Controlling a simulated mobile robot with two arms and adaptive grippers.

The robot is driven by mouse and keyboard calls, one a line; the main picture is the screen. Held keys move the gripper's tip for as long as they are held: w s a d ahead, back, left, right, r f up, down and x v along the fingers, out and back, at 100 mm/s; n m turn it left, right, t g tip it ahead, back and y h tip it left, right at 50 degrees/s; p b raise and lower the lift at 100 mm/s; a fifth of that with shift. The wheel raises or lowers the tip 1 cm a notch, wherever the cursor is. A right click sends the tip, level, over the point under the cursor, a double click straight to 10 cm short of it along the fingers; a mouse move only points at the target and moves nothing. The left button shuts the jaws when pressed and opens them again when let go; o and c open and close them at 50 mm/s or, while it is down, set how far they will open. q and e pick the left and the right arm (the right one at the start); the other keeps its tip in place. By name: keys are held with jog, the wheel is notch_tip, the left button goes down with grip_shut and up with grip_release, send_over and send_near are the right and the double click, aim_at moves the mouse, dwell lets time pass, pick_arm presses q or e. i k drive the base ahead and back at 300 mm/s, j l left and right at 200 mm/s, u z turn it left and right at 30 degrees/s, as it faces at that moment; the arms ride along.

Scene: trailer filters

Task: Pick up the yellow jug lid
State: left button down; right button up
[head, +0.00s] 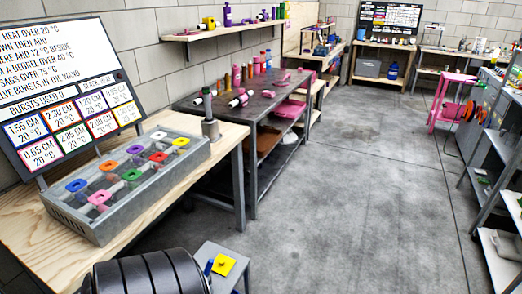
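A flat yellow piece (223,265) with a small dark mark at its middle lies on the small grey stool (233,251) at the bottom of the head view. It may be the yellow jug lid, but it is too small to be sure. A blue object (208,267) stands beside it on the left. No jug is clearly recognisable. Neither of my grippers shows in the head view.
A wooden bench (178,197) at left bears a grey tray (150,205) with several coloured squares, one yellow (182,141), and a sign board (60,75). A dark table (225,112) stands beyond. A pink cart (455,78) is at right. The middle floor is clear.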

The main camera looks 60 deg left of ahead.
aim_at(223, 263)
jog(key=i+u, duration=0.4)
jog(key=i+l+u, duration=0.25)
jog(key=u, duration=0.2)
jog(key=i+u, duration=0.2)
jog(key=u, duration=0.25)
jog(key=i+u, duration=0.15)
jog(key=u, duration=0.35)
jog(key=i+l+u, duration=0.15)
jog(key=u, duration=0.3)
jog(key=i+l+u, duration=0.15)
jog(key=u, duration=0.3)
jog(key=i+l+u, duration=0.1)
jog(key=l+u, duration=0.2)
jog(key=u, duration=0.15)
